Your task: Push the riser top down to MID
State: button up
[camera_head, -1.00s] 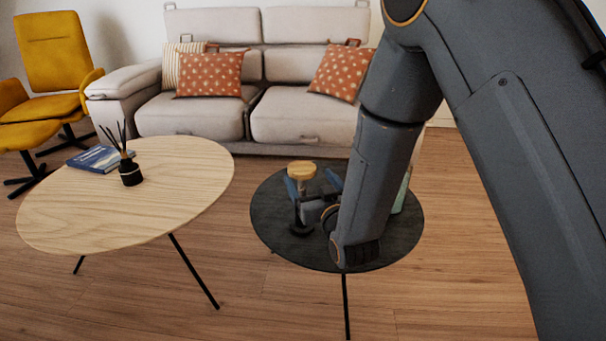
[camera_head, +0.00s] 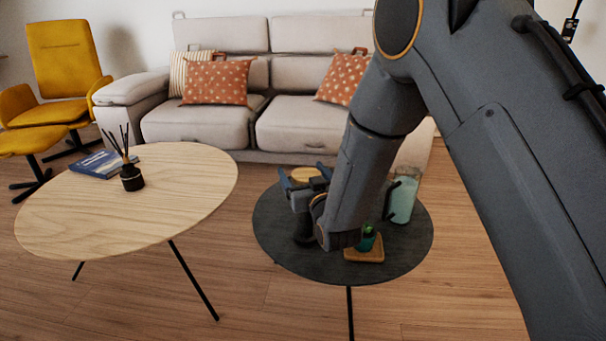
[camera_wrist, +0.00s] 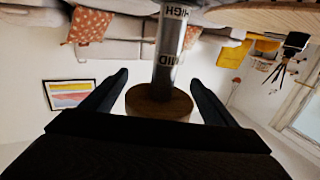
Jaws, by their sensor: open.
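The riser has a round wooden top (camera_head: 306,173) and stands on the dark round table (camera_head: 275,245). Its lower part is mostly hidden behind my gripper. In the wrist view, which is upside down, the wooden top (camera_wrist: 158,103) joins a metal stem (camera_wrist: 170,50) marked HIGH and MID; the MID mark is right by the top.
A green-tinted jug (camera_head: 403,200) and a small plant pot on a wooden coaster (camera_head: 365,252) stand right of my forearm. An oval wooden table (camera_head: 110,215) with a book (camera_head: 95,163) and a reed diffuser (camera_head: 131,177) is on the left. A sofa (camera_head: 205,118) stands behind.

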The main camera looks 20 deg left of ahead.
jog(key=c, duration=1.5)
notch_tip(320, 180, down, 4)
jog(key=shift+r+b, duration=0.1)
jog(key=shift+b, duration=0.55)
jog(key=o, duration=1.5)
jog(key=p+v, duration=0.2)
jog(key=v, duration=0.6)
